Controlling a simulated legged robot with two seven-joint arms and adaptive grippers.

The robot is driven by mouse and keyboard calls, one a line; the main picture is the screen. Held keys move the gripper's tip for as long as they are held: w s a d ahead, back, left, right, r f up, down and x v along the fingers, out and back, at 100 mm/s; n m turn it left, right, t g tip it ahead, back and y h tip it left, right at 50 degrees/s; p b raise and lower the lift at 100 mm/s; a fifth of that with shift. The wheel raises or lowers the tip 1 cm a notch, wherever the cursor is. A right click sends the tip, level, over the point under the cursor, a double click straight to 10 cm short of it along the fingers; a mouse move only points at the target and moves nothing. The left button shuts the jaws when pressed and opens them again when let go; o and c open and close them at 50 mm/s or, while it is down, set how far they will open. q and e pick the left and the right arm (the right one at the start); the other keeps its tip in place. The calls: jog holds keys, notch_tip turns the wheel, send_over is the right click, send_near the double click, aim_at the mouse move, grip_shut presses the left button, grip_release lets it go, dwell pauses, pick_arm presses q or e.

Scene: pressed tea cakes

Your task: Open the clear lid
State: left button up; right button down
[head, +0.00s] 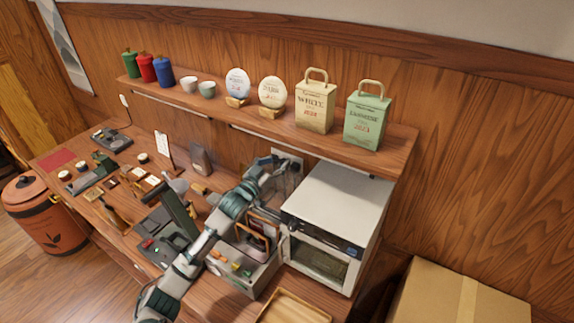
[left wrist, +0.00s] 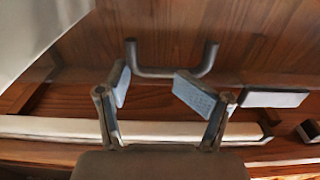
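A dark grey U-shaped handle (left wrist: 172,72) shows ahead of my left gripper in the left wrist view. It looks fixed to a see-through panel, which I take for the clear lid; the panel's edges are hard to make out. My left gripper (left wrist: 150,90) has its two blue-padded fingers spread apart with nothing between them, just short of the handle. In the head view my left gripper (head: 288,166) is near the back wall, left of the white oven-like machine. My arm hides part of what lies under it. My right gripper is not in view.
The white machine (head: 338,205) stands close to the right of my left arm. A grey box (head: 245,272) with coloured buttons is below the arm. A shelf (head: 395,150) with tins and tea cakes runs above. A cardboard box (head: 450,295) is at the lower right.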

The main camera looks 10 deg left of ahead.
pick_arm(q)
jog(key=o, duration=0.7)
jog(key=shift+w+a+f+y, duration=0.15)
jog(key=shift+w+a, duration=0.1)
jog(key=shift+a, duration=0.25)
jog(key=shift+w+a+f+y, duration=0.15)
jog(key=shift+w+a, duration=0.05)
jog(key=shift+a, duration=0.3)
jog(key=shift+o, duration=0.2)
jog(key=shift+s, duration=0.3)
jog(key=shift+w+d+f, duration=0.1)
jog(key=shift+w+d, duration=0.1)
jog(key=shift+d, duration=0.3)
jog(key=shift+s, duration=0.25)
jog(key=v, duration=1.1)
jog(key=shift+a, duration=0.3)
jog(key=shift+s+d+f, duration=0.1)
jog(key=shift+s+f, duration=0.05)
jog(key=shift+s, duration=0.1)
